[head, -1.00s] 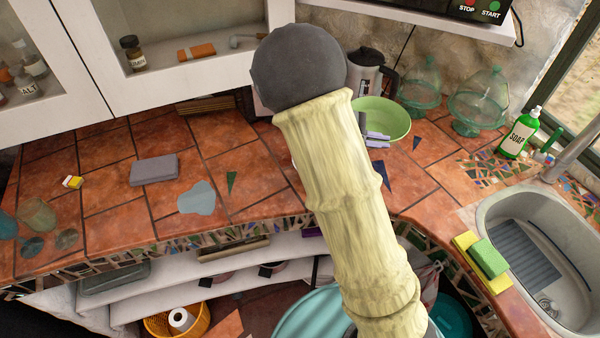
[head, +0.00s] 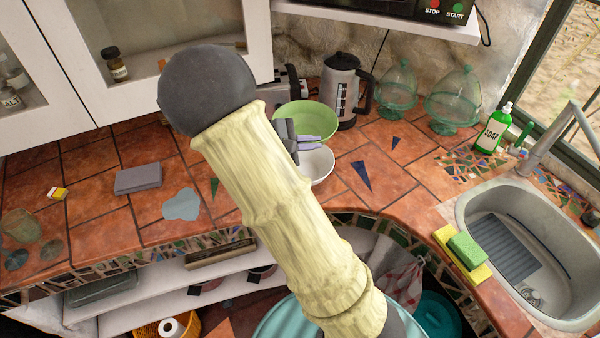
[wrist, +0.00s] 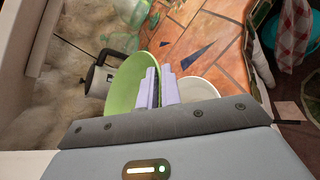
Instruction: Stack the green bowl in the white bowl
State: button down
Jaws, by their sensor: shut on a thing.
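The green bowl (head: 305,118) is held by its rim in my gripper (head: 305,143), above the counter and just behind the white bowl in the head view. My gripper is shut on its near edge. The white bowl (head: 320,165) sits on the tiled counter, partly hidden by my gripper and arm. In the wrist view the purple-grey fingers (wrist: 160,86) stand between the green bowl (wrist: 125,92) on the left and the white bowl (wrist: 201,88) on the right. The green bowl looks tilted there. I cannot tell its exact height.
A kettle (head: 342,88) stands behind the bowls, with glass domed stands (head: 455,100) to its right. A soap bottle (head: 493,130) and the sink (head: 530,250) are at the right. A grey block (head: 138,178) lies on the left counter. Cabinets hang above.

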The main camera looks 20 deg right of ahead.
jog(key=shift+f, duration=0.1)
jog(key=shift+f+p, duration=0.45)
jog(key=shift+f, duration=2.35)
notch_tip(320, 180, down, 4)
jog(key=shift+f+p, duration=0.1)
jog(key=shift+p, duration=0.3)
jog(key=shift+f+b, duration=0.35)
jog(key=shift+f, duration=0.3)
